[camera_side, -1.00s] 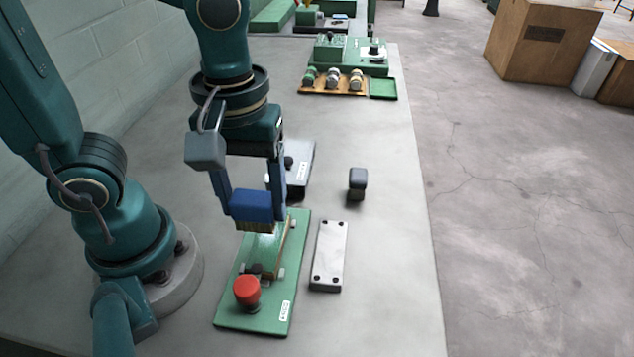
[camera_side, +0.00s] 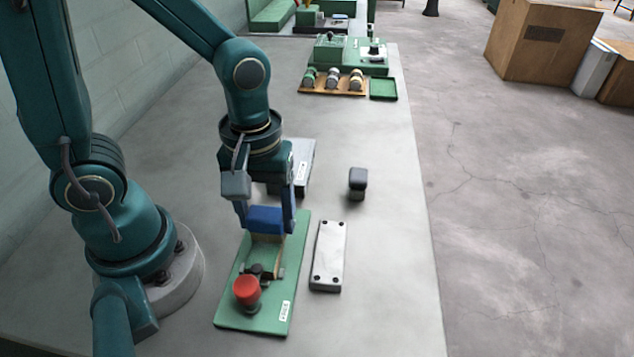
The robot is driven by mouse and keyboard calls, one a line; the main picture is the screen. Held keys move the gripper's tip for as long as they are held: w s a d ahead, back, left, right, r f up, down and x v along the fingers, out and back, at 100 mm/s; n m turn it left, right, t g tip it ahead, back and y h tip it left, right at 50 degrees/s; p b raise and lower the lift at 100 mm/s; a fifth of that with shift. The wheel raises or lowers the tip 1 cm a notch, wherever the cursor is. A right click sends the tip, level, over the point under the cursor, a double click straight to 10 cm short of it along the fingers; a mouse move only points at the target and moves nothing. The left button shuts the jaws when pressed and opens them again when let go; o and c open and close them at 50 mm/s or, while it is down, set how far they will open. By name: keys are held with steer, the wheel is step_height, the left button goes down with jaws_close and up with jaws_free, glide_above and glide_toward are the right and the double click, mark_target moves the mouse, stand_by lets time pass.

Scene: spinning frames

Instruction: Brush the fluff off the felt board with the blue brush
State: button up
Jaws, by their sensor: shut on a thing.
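My gripper (camera_side: 266,217) is shut on the blue brush (camera_side: 266,220), bristles facing down. The brush is over the far half of a green board (camera_side: 228,310), which I take for the felt board. The bristles are close to its surface or on it; I cannot tell which. A red knob (camera_side: 246,290) stands on the board's near half, with a dark clamp-like part (camera_side: 258,272) behind it. No fluff can be made out at this size, and the gripper and brush hide part of the board.
A pale plate with dark corner bolts (camera_side: 329,256) lies right of the board. A grey plate (camera_side: 304,164) is partly hidden behind my gripper. A dark grey block (camera_side: 357,183) stands to the right. A wooden rack (camera_side: 318,90) and a green tray (camera_side: 383,89) are further back.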

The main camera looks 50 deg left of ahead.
steer(key=shift+w+a, duration=1.4)
steer(key=shift+s+d, duration=2.45)
steer(key=shift+s+d+r, duration=0.1)
steer(key=shift+r, duration=1)
step_height(320, 180, up, 6)
steer(key=shift+f, duration=0.15)
